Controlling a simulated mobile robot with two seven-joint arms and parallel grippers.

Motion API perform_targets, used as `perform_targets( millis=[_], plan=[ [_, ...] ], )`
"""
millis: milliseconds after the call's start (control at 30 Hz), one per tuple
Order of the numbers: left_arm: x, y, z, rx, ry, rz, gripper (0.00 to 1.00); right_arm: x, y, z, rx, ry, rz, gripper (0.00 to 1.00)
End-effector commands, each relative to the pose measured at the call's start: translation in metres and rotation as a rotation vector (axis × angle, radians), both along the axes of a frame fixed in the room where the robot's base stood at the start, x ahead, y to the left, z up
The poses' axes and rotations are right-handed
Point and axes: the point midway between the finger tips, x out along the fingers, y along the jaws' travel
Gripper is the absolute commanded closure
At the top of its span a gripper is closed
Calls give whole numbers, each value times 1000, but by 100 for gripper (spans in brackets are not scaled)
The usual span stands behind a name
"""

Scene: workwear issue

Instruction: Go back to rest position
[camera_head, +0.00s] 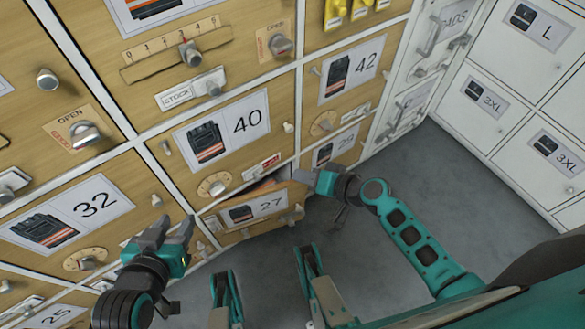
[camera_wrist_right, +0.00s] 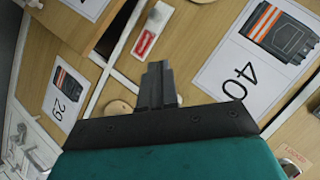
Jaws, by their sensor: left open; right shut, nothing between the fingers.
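My left gripper (camera_head: 178,240) is open and empty, in front of the cabinet between the drawers labelled 32 and 27. My right gripper (camera_head: 308,177) is shut and empty, close to the right end of the drawer labelled 27 (camera_head: 238,222). In the right wrist view its closed fingers (camera_wrist_right: 158,85) point toward the cabinet fronts, with nothing between them. The drawer 27 stands pulled partly open, and something dark and orange shows inside it.
The wooden cabinet has drawers labelled 40 (camera_head: 190,158), 32 (camera_head: 110,192), 42 (camera_head: 338,95) and 29 (camera_head: 350,135), with knobs and dials sticking out. White lockers (camera_head: 510,100) stand at the right. The grey floor (camera_head: 400,165) between is clear apart from my arm.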

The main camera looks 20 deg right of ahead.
Motion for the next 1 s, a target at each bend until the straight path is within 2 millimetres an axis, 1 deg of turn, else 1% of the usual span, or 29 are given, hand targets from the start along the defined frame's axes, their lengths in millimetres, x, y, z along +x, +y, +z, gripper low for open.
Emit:
perform_targets(
  millis=[100,633,733,867,1000],
  plan=[
    [-1,0,0,2,2,-1,57,-4,-3,3,1,1,0,100],
    [-2,0,-1,1,5,-4,57,-4,-3,2,1,1,0,100],
    [-2,-1,0,2,6,-4,57,-6,-2,2,-13,-2,5,100],
    [-2,-1,0,1,5,-5,57,-20,0,4,-96,-23,34,100],
    [-2,-1,0,-2,5,-3,57,-43,0,13,-270,-78,77,100]
  ],
)
